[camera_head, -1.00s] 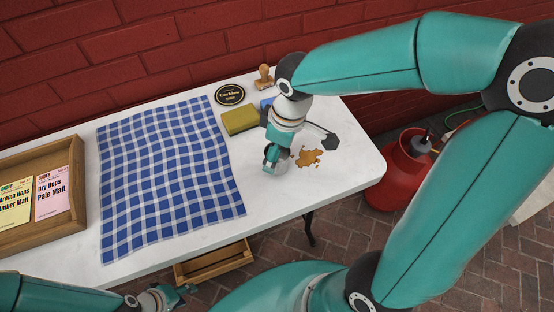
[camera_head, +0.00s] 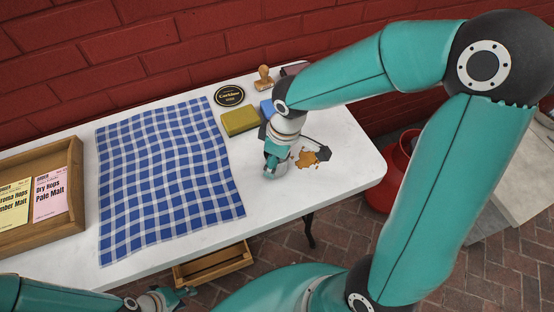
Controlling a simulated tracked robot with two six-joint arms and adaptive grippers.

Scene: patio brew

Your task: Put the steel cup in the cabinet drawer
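The steel cup (camera_head: 280,170) stands on the white table, mostly hidden behind my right gripper (camera_head: 272,161). The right gripper points down at the cup from above; its fingertips overlap the cup, and I cannot tell whether they are shut on it. The wooden drawer (camera_head: 213,264) is pulled out below the table's front edge, its inside partly in view. My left gripper (camera_head: 178,298) is low at the bottom left, in front of the drawer and apart from it. Its fingers are too small to read as open or shut.
A blue checked cloth (camera_head: 170,180) covers the table's middle. A wooden tray with cards (camera_head: 75,160) is at left. A sponge (camera_head: 240,121), coaster (camera_head: 229,95) and stamp (camera_head: 264,79) stand at the back. A red container (camera_head: 385,190) stands at right.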

